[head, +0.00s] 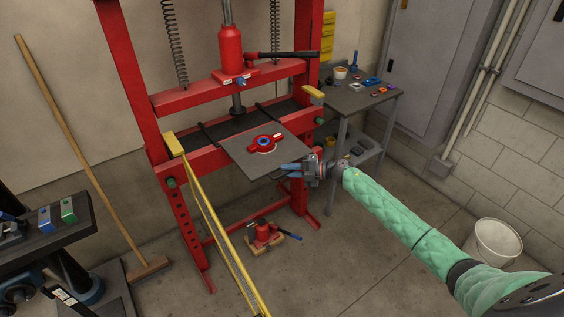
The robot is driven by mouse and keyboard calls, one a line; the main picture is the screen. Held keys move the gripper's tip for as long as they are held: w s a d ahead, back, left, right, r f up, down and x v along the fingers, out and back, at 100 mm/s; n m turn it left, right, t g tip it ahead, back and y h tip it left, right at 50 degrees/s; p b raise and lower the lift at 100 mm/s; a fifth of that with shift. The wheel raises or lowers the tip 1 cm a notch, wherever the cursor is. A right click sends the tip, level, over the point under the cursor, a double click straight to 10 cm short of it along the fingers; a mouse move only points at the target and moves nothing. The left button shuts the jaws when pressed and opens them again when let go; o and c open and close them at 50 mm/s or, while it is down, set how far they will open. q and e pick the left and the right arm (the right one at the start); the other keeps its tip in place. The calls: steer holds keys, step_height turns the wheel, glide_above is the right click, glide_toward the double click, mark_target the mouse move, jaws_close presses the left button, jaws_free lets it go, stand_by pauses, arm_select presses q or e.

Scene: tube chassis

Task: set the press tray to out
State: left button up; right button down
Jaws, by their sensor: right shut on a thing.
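A red shop press (185,101) stands against the wall in the head view. Its press tray (240,146), a flat grey plate, sticks out in front of the frame and carries a red part with a blue ring (265,144). My right gripper (287,171), on the green-sleeved arm from the right, is at the tray's front right edge and is shut on the tray there. The exact contact of its fingers is partly hidden under the plate. My left gripper is not in view.
A small grey table (350,100) with small parts stands right of the press. A red bottle jack (264,233) sits on the floor below. A yellow bar (222,238) crosses in front. A broom (85,140) leans left; a white bucket (495,240) stands right.

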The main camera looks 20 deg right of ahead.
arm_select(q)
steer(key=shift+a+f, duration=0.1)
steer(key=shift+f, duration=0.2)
arm_select(e)
steer(key=shift+s+f, duration=0.6)
steer(key=shift+s, duration=0.05)
steer(key=c, duration=1.6)
jaws_free()
steer(key=shift+d, duration=0.1)
steer(key=shift+o, duration=0.5)
steer(key=shift+s+d+r, duration=0.1)
steer(key=shift+r, duration=0.2)
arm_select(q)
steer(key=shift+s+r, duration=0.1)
